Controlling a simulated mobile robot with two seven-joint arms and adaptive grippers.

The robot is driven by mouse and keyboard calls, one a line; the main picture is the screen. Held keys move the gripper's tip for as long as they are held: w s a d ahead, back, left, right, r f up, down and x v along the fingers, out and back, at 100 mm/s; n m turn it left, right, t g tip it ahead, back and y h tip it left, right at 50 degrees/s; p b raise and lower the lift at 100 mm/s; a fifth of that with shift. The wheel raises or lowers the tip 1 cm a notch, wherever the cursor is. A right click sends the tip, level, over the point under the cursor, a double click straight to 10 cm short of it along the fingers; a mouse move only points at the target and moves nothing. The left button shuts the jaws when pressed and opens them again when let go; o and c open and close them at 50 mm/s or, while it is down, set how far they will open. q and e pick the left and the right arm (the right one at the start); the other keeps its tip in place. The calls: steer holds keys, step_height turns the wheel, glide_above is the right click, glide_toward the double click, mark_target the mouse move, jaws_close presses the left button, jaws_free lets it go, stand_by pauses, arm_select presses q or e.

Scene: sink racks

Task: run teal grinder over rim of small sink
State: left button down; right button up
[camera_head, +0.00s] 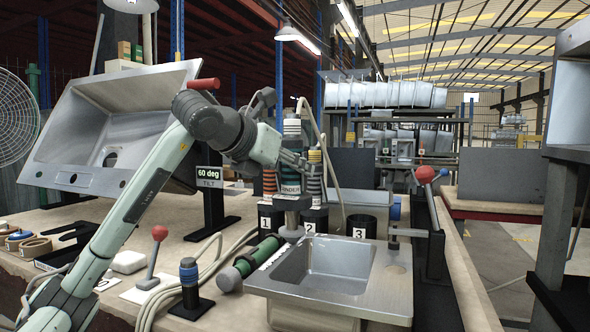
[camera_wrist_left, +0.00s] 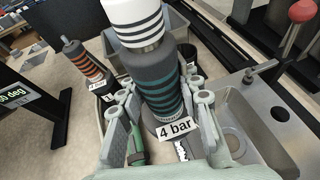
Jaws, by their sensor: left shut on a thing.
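The teal grinder (camera_head: 290,190), a dark upright cylinder with teal stripes and a white, black-striped top, is held in my left gripper (camera_head: 291,166). In the left wrist view the grinder (camera_wrist_left: 162,85) stands between both fingers of the gripper (camera_wrist_left: 163,112), which is shut on it. The small sink (camera_head: 392,284) is a steel basin with a flat rim on the bench. The grinder's foot is at the rim's back left corner; I cannot tell whether it touches. The sink also shows at the right in the left wrist view (camera_wrist_left: 240,112). My right gripper is not in view.
An orange-striped tool (camera_head: 269,182) stands in holder 1 (camera_head: 265,218). Holder 3 (camera_head: 361,227) looks empty. A green tool (camera_head: 250,262) and a hose lie left of the sink. A red-knobbed lever (camera_head: 426,175) stands behind right. A large tilted sink (camera_head: 75,145) is at left.

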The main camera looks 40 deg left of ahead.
arm_select(q)
steer(key=shift+s+d+b, duration=0.2)
steer(key=shift+s+b, duration=0.15)
steer(key=shift+s, duration=0.45)
steer(key=shift+s+d+b, duration=0.15)
steer(key=shift+s+b, duration=0.2)
steer(key=shift+s, duration=0.45)
steer(key=shift+s+d+b, duration=0.5)
steer(key=shift+s+b, duration=0.05)
steer(key=shift+s, duration=1.6)
steer(key=p, duration=0.6)
glide_toward(289, 171)
step_height(289, 171, up, 4)
steer(key=d, duration=0.2)
steer(key=shift+w+f, duration=0.15)
steer(key=shift+a, duration=0.1)
steer(key=shift+w, duration=0.1)
